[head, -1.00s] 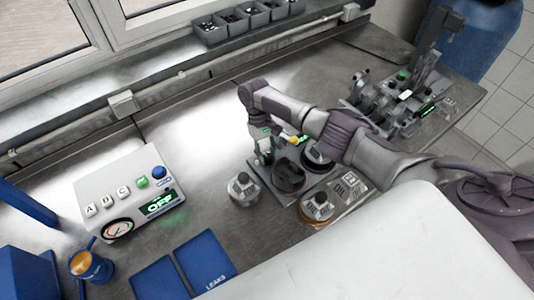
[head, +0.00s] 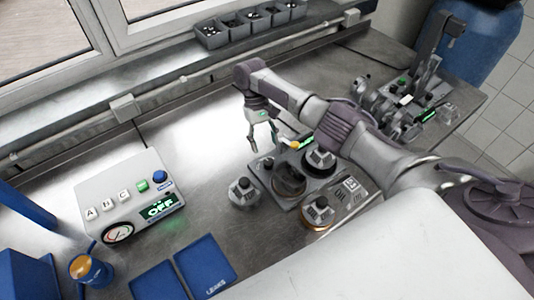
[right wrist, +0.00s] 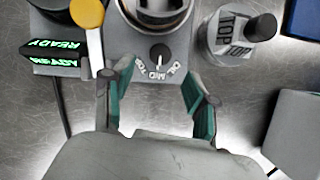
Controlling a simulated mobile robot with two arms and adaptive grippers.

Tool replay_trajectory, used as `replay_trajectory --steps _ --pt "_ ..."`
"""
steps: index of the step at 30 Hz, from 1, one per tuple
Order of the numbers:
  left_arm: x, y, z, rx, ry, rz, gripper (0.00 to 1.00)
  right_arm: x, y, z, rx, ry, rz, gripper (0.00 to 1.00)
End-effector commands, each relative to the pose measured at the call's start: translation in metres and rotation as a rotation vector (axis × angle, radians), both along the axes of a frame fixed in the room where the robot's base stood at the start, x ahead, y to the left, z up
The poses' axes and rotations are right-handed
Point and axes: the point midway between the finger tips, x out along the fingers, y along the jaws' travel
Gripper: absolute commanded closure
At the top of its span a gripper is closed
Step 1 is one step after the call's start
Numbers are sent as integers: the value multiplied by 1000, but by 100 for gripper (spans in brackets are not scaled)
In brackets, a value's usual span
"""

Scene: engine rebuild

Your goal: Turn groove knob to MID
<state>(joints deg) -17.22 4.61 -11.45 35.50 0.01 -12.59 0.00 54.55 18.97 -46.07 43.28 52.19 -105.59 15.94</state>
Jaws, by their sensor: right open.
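The groove knob (right wrist: 160,53) is a small dark dial on a grey plate in the right wrist view. Labels MID, TOP and OIL curve around its near side. A pale pointer mark shows on the knob, seemingly facing the TOP side. In the head view the knob (head: 268,163) is a small dark spot on the fixture's left end. My right gripper (head: 266,148) is open and empty above that end. In the right wrist view its fingertips (right wrist: 157,74) appear on either side of the dial plate, not closed on the knob. My left gripper is not in view.
A grey cap marked TOP (right wrist: 240,35) stands beside the fixture; a lever with a yellow knob (right wrist: 87,12) and a green READY display (right wrist: 55,58) are on its other side. A control box (head: 128,195) reads OFF. Blue mats (head: 205,265) lie in front.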

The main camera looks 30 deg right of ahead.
Motion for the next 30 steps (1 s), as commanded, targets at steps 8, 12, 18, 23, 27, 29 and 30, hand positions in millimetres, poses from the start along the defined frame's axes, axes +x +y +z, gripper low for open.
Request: replay_trajectory --steps 8,12,18,23,27,29,30 --pt "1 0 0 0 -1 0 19 18 -1 42 0 -1 -2 42" --pt "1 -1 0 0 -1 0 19 21 -1 50 0 0 -1 42" --pt "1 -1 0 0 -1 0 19 21 -1 51 0 0 0 42" --pt "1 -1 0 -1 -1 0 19 21 -1 50 0 0 0 42" --pt "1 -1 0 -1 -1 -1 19 21 -1 50 0 0 0 42" --pt "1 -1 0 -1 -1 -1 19 21 -1 50 0 1 0 42" --pt "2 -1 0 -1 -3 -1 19 21 -1 50 0 1 -1 42"
